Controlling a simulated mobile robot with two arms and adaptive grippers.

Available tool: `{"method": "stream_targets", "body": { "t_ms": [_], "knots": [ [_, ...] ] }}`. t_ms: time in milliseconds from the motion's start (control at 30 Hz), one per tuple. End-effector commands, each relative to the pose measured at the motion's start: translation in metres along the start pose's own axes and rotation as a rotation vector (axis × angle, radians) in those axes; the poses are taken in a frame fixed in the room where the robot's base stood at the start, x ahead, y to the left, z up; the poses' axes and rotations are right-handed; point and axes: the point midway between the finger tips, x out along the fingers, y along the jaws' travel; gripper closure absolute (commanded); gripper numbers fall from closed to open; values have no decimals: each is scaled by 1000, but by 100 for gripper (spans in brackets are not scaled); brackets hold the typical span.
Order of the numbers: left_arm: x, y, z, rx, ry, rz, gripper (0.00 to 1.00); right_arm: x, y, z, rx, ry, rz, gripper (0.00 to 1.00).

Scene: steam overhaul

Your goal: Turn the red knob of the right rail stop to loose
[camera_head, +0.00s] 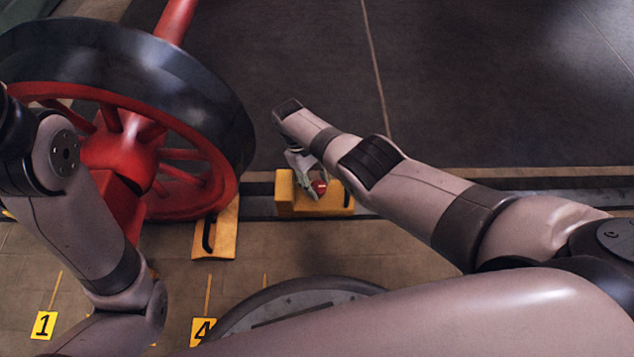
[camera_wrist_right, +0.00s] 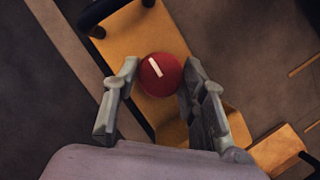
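The right rail stop is a yellow block (camera_head: 285,196) on the rail, just right of the big wheel. It also shows in the wrist view (camera_wrist_right: 128,38). Its round red knob (camera_wrist_right: 161,75) has a white mark, which runs slightly tilted from upper left to lower right. In the head view the knob (camera_head: 319,187) is partly hidden by my right gripper (camera_head: 310,183). In the wrist view the right gripper (camera_wrist_right: 161,66) is open, with one finger on each side of the knob; narrow gaps seem to remain. My left arm is at the left; its gripper is out of view.
A large red wheel with a black rim (camera_head: 215,95) stands close left of the stop. A yellow piece with a dark handle (camera_head: 215,243) lies beside the wheel. Yellow signs marked 1 (camera_head: 44,325) and 4 (camera_head: 203,331) are on the floor. The dark floor beyond the rail is clear.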

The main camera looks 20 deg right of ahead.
Motion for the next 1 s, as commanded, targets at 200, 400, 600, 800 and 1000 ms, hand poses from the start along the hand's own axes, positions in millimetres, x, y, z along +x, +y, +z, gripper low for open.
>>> {"method": "stream_targets", "body": {
  "t_ms": [200,400,600,800,1000],
  "knots": [
    [0,0,0,1,0,2,63,0,0,0,1,-1,0,45],
    [0,0,0,1,1,2,63,0,0,1,1,-2,-1,43],
    [1,0,0,3,3,6,63,-3,0,0,1,-1,-1,43],
    [1,0,0,2,2,4,63,-26,0,0,2,1,-1,43],
    [0,0,0,1,2,3,63,-72,0,-1,2,2,0,43]
  ]
}}
